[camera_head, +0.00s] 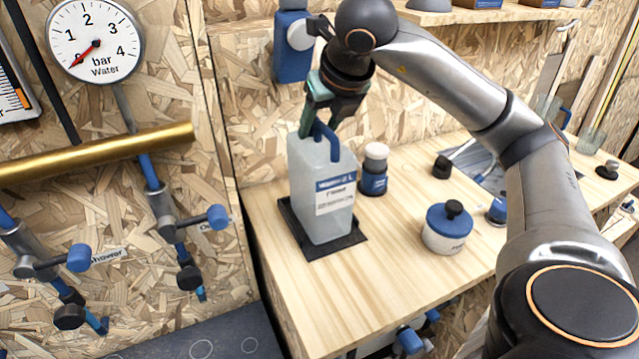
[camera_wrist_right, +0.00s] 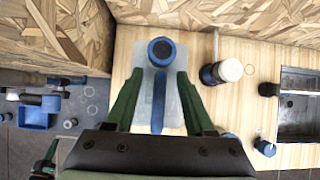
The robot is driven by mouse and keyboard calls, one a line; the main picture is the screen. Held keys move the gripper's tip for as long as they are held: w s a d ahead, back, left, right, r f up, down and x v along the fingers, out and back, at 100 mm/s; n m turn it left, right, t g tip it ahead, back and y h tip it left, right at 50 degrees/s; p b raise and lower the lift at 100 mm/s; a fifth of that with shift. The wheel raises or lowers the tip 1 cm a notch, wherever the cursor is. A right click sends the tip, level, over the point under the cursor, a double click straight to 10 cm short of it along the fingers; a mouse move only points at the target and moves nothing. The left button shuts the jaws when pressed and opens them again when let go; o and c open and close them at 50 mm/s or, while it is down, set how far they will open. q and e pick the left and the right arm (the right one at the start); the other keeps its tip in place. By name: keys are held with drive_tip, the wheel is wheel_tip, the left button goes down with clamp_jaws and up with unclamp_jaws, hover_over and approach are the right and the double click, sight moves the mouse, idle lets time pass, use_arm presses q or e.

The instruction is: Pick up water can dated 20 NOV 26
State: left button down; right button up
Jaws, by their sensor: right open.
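A translucent water can (camera_head: 318,220) with a blue handle and a blue-and-white label stands upright on a black mat (camera_head: 350,240) on the wooden counter. The label's small print is too small for me to read a date. My right gripper (camera_head: 318,122) is over the can's top, pointing down, with its green fingers beside the blue handle. In the right wrist view, the open fingers (camera_wrist_right: 160,85) lie on either side of the can's handle (camera_wrist_right: 158,100), below its dark round cap (camera_wrist_right: 162,50). My left gripper is not in view.
A blue jar with a white lid (camera_head: 374,170) stands close to the can's right. A white tub with a blue lid (camera_head: 447,228) is further right. The counter's front (camera_head: 350,300) is clear. A brass pipe (camera_head: 100,155) and pressure gauge (camera_head: 95,40) are at left.

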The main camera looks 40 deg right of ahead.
drive_tip(key=shift+w+d+f, duration=0.1)
drive_tip(key=shift+w+f, duration=0.05)
drive_tip(key=shift+f, duration=0.15)
drive_tip(key=shift+c, duration=0.4)
clamp_jaws()
idle(0.8)
